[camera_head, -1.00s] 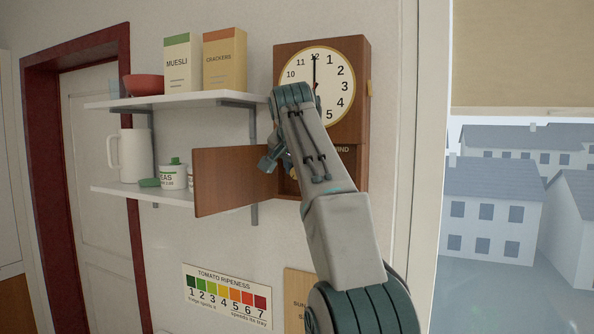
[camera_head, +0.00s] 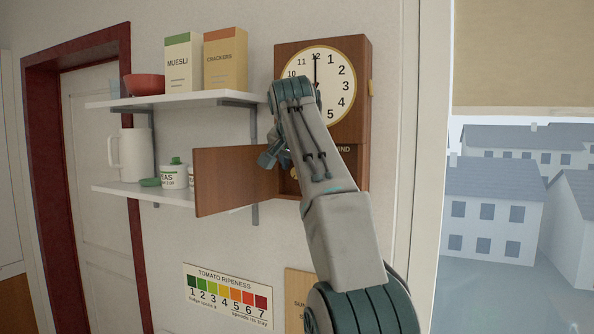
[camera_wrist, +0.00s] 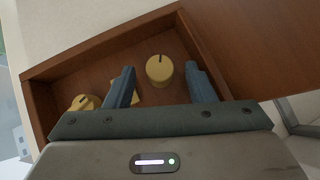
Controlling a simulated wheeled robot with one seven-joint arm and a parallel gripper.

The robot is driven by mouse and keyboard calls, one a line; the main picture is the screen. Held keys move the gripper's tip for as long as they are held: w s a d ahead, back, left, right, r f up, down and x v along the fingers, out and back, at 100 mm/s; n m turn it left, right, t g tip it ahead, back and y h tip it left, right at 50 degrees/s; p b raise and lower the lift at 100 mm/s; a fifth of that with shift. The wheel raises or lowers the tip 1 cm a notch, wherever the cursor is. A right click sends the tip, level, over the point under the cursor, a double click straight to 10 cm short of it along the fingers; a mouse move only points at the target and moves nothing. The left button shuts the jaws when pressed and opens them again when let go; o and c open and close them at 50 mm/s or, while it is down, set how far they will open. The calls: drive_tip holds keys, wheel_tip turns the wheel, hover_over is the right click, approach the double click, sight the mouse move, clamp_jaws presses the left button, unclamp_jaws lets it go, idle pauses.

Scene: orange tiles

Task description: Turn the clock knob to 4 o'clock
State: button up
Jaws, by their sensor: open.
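A wooden wall clock (camera_head: 359,62) hangs with its lower door (camera_head: 232,181) swung open to the left. A black hand on its white face (camera_head: 339,92) points at 12; my arm hides the left and lower face. In the wrist view the open compartment (camera_wrist: 57,68) holds a round yellow knob (camera_wrist: 159,69) with a dark mark at its upper edge. A second yellow knob (camera_wrist: 84,103) sits at the left, partly hidden. My gripper (camera_wrist: 160,78) is open, its fingers on either side of the first knob, with visible gaps. In the head view my gripper (camera_head: 271,154) is partly hidden.
The open door stands close beside my gripper. To the left, an upper shelf (camera_head: 190,99) holds a red bowl (camera_head: 144,85) and two boxes; a lower shelf (camera_head: 150,194) holds a white pitcher (camera_head: 134,156) and a canister. A window is at the right.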

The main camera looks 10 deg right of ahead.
drive_tip(key=v, duration=0.6)
drive_tip(key=shift+s, duration=0.2)
